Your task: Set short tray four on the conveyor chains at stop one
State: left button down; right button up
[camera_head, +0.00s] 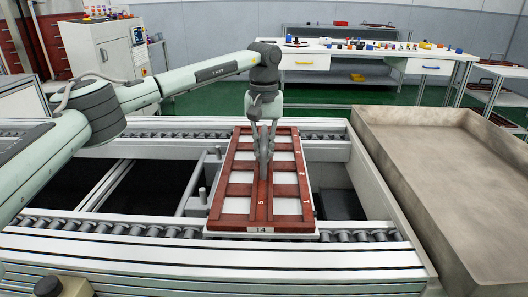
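A reddish-brown framed tray with pale cells (237,206) lies lengthwise across the middle of the conveyor, a label reading like T4 on its near edge. Its near end overlaps the front roller row and its far end the back row. I cannot tell whether it rests on the chains or sits slightly above them. My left gripper (264,172) points straight down over the tray's middle, its fingers close together at the central lengthwise bar and seemingly closed on it. The fingers hide part of that bar. My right gripper is not in view.
Front rollers (110,226) and back rollers (180,134) run left to right. Small upright posts (203,195) stand close to the tray's left side. A large empty grey trough (415,190) is at the right. A bench (345,62) with small parts stands behind.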

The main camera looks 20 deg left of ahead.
pick_arm(q)
jog(key=c, duration=1.6)
grip_release()
notch_tip(320, 180, up, 12)
jog(key=shift+r, duration=0.1)
